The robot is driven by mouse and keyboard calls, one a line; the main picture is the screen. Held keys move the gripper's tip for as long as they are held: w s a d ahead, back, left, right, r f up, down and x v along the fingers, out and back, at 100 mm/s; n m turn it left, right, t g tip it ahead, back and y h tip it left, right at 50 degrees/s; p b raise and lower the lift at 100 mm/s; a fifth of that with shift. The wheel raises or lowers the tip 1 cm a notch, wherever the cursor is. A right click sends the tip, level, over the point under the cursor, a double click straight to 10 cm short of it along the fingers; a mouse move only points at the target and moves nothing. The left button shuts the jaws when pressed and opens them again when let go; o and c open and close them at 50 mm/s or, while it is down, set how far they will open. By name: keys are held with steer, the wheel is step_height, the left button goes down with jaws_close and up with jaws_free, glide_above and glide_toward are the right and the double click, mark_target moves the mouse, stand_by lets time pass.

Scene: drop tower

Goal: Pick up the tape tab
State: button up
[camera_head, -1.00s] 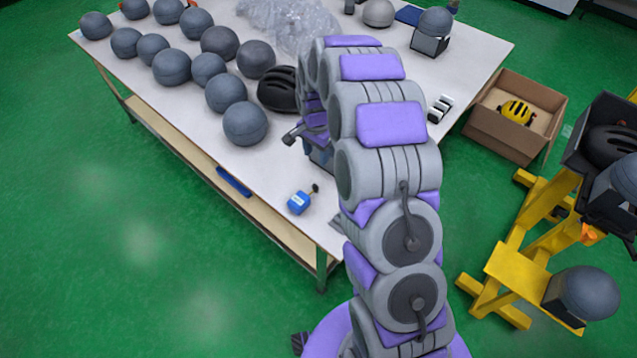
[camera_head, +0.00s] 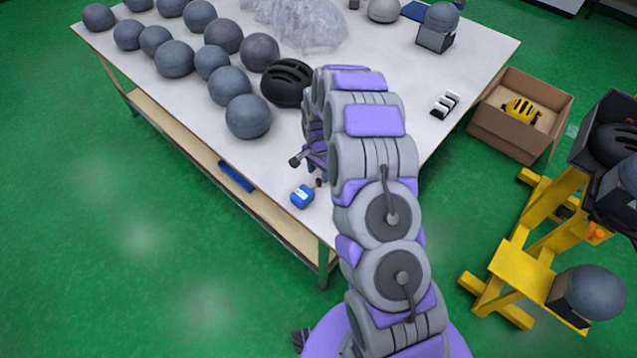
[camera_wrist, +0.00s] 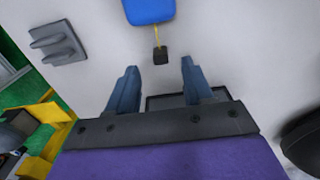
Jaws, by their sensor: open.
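The tape measure is a blue case (camera_head: 302,196) on the near corner of the white table, and it also shows at the top of the wrist view (camera_wrist: 150,10). A short yellow strip runs from it to the small dark tape tab (camera_wrist: 160,55). The tab also shows beside the case in the head view (camera_head: 318,182). My gripper (camera_wrist: 158,67) is open. In the wrist view the tab appears between and slightly beyond its two blue-grey fingertips, with nothing held. In the head view my arm hides most of the gripper.
A grey bracket (camera_wrist: 58,48) lies left of the tab in the wrist view. A dark flat piece (camera_wrist: 172,102) shows behind the fingers. A black helmet (camera_head: 287,82) and several grey balls (camera_head: 248,116) stand farther along the table. A yellow stand (camera_head: 525,268) is at the right.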

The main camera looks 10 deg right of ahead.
mark_target(318, 179)
step_height(318, 179, down, 5)
steer(key=shift+w+a+b, duration=0.1)
steer(key=shift+b, duration=0.55)
steer(key=shift+c, duration=0.4)
steer(key=c, duration=0.8)
